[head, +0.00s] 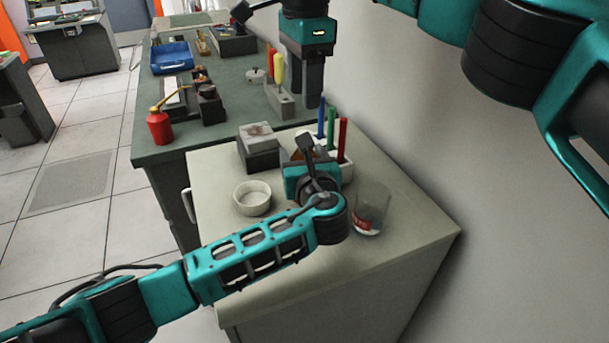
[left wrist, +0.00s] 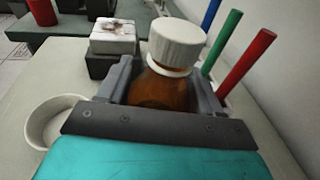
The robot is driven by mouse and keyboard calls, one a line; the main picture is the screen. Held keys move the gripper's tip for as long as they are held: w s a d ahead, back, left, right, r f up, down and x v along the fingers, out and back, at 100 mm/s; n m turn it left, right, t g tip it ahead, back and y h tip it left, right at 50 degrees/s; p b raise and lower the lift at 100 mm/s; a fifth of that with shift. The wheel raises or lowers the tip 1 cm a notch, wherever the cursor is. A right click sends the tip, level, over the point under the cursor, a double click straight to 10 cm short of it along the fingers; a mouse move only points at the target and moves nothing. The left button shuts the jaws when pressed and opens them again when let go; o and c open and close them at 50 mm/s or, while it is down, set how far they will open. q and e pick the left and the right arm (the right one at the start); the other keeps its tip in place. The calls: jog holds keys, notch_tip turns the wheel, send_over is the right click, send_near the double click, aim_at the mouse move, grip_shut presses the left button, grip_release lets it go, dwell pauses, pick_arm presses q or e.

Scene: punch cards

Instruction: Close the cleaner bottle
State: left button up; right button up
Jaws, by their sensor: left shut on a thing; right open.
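The cleaner bottle is amber and stands upright in the left wrist view (left wrist: 152,92), with a white ribbed cap (left wrist: 178,42) on its neck. The cap looks slightly tilted; I cannot tell whether it is tight. My left gripper (left wrist: 165,85) is shut around the bottle body, one finger on each side. In the head view my left gripper (head: 312,165) is over the pale cabinet top, and its wrist hides most of the bottle. My right gripper (head: 313,92) is open, pointing down, empty, above and behind the bottle.
A white dish (head: 252,198) lies left of the bottle and a clear jar (head: 371,208) right. A grey box (head: 258,148) and a holder with blue, green and red pens (head: 342,140) stand behind. The green bench (head: 225,125) beyond holds a red oil can (head: 159,127) and tools.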

pick_arm(q)
grip_shut()
pick_arm(e)
jog(key=n, duration=0.9)
jog(key=shift+f, duration=0.1)
jog(key=shift+f, duration=3.95)
jog(key=shift+c, duration=0.2)
